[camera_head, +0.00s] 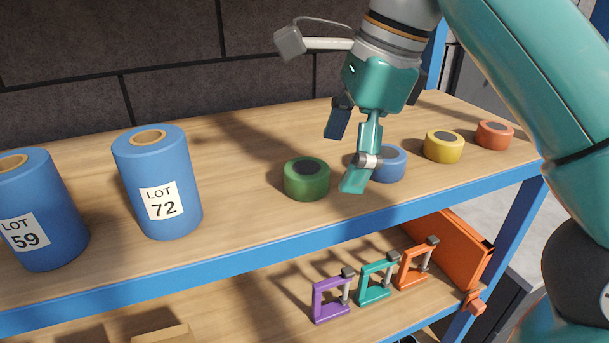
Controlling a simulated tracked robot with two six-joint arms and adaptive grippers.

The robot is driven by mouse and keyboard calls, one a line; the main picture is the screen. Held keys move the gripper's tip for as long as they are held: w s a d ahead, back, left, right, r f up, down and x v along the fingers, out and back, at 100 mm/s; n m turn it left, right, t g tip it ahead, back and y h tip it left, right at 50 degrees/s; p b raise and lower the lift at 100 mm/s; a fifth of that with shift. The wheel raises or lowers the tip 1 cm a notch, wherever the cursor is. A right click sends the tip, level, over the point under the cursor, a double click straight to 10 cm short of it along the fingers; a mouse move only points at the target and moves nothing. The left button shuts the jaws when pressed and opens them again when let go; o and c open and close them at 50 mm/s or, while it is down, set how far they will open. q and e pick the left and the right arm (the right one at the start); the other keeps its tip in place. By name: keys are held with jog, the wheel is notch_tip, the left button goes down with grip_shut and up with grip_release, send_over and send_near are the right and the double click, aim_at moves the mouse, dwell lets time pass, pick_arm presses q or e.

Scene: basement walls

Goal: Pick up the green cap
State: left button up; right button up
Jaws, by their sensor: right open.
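The green cap (306,185) is a short round cylinder with a dark disc on top. It sits upright on the wooden upper shelf (250,150), left of a row of similar caps. My right gripper (346,162) is open and empty, pointing down above the shelf, just to the right of the green cap. One finger hangs behind and above the cap, and the other is in front of the blue cap (390,163), partly hiding it. The green cap is in plain view and I see no contact with it. My left gripper is not in view.
A yellow cap (443,146) and an orange cap (494,135) stand farther right. Two blue rolls, labelled LOT 59 (40,212) and LOT 72 (158,185), stand at left. A blue rail (250,243) edges the shelf. Clamps (374,283) stand below. A dark wall (170,50) is behind.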

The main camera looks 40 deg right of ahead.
aim_at(309, 168)
jog(key=w+a, duration=0.1)
jog(key=w+p, duration=0.1)
jog(key=shift+w+a+r, duration=0.1)
jog(key=shift+w+a, duration=0.25)
jog(key=shift+a, duration=0.05)
jog(key=b+x, duration=0.1)
jog(key=x, duration=0.1)
jog(key=shift+w+a+f, duration=0.1)
jog(key=shift+w+f, duration=0.05)
jog(key=shift+f, duration=0.45)
jog(key=shift+w, duration=0.1)
jog(key=c, duration=1.2)
